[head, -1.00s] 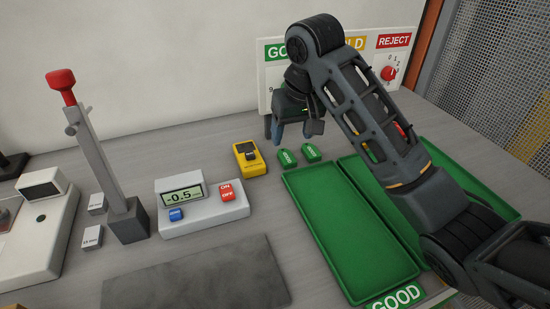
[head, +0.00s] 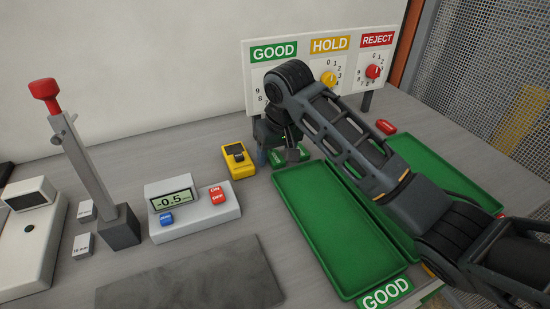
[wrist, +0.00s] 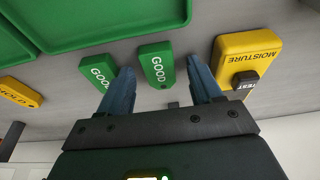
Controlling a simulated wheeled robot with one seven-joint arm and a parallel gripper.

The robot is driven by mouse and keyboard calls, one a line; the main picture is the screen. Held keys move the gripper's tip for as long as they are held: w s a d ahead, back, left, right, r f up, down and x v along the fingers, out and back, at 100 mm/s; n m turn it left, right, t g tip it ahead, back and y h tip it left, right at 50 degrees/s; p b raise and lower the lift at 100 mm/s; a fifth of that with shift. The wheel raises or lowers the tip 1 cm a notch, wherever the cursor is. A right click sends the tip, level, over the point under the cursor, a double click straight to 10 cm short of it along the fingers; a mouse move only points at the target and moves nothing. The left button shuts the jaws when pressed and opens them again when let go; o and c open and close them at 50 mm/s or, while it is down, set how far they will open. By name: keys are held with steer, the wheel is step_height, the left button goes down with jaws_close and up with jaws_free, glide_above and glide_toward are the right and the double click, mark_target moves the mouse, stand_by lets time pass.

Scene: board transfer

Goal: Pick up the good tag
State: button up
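Two green tags marked GOOD lie on the grey bench behind the green tray. In the wrist view, one GOOD tag (wrist: 157,64) lies ahead of the gap between my fingertips, and the other GOOD tag (wrist: 97,71) is partly covered by the left finger. In the head view, the GOOD tags (head: 302,153) are partly hidden by my gripper (head: 272,157), which is low over them. My gripper also shows in the wrist view (wrist: 160,82), with its two blue fingers apart and nothing held between them.
A yellow moisture meter (head: 238,160) lies close beside the tags. Green trays (head: 335,225) are in front. A red tag (head: 386,127) and a yellow tag (wrist: 20,92) lie farther along. The sign board with dials (head: 288,52) stands behind. A gauge (head: 195,215) stands left.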

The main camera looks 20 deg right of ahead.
steer(key=c, duration=1)
steer(key=shift+c, duration=0.2)
steer(key=shift+r, duration=0.15)
